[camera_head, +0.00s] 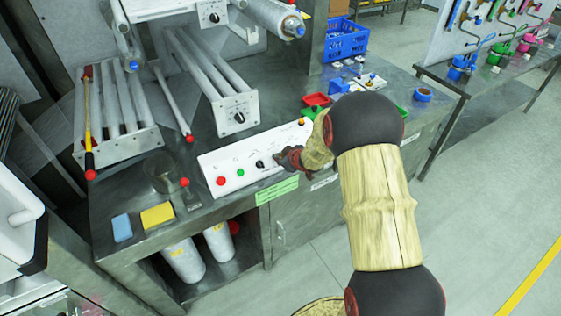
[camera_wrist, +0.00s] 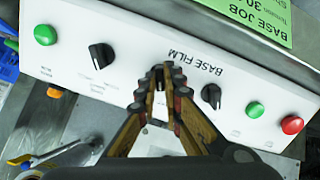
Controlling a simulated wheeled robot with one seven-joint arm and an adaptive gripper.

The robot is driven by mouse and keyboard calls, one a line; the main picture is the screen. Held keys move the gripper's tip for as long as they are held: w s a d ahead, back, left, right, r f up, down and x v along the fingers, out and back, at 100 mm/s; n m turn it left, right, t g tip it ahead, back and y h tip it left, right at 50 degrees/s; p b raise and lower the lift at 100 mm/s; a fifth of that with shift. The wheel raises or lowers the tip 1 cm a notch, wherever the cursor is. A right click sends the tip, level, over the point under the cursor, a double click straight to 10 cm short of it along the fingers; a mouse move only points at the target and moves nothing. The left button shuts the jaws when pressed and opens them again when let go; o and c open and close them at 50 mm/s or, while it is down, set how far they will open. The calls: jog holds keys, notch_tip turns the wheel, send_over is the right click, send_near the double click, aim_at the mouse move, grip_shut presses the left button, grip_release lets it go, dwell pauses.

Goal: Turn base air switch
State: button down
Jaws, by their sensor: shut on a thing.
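A white control panel (camera_head: 247,176) stands on the metal bench with a row of buttons and black knobs. My gripper (camera_head: 289,158) reaches down to its right half. In the wrist view, my gripper (camera_wrist: 167,78) has its fingertips together at the panel face, closed on a small dark switch knob (camera_wrist: 160,78) that they mostly hide. One free black knob (camera_wrist: 211,96) is to the right of the fingers, and another black knob (camera_wrist: 100,56) is to the left. Upside-down "BASE FILM" lettering is beside the fingers. I cannot read the gripped knob's own label or angle.
Green buttons (camera_wrist: 45,34) and a red button (camera_wrist: 292,125) sit near the panel's ends. A green label (camera_head: 277,190) is on the bench front. Rollers (camera_head: 207,62) and red-tipped rods stand behind. A blue crate (camera_head: 345,40) is at the back. Blue and yellow sponges (camera_head: 157,215) lie left.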

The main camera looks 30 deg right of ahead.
jog(key=shift+f+n+b, duration=0.1)
jog(key=shift+n+b, duration=0.35)
jog(key=shift+n, duration=0.05)
dwell(0.3)
jog(key=c, duration=2)
grip_release()
jog(key=shift+o, duration=0.4)
jog(key=shift+s+r, duration=0.1)
jog(key=shift+r, duration=0.1)
jog(key=v, duration=1.1)
jog(key=shift+s+r, duration=0.2)
jog(key=shift+s, duration=0.1)
jog(key=shift+a, duration=0.1)
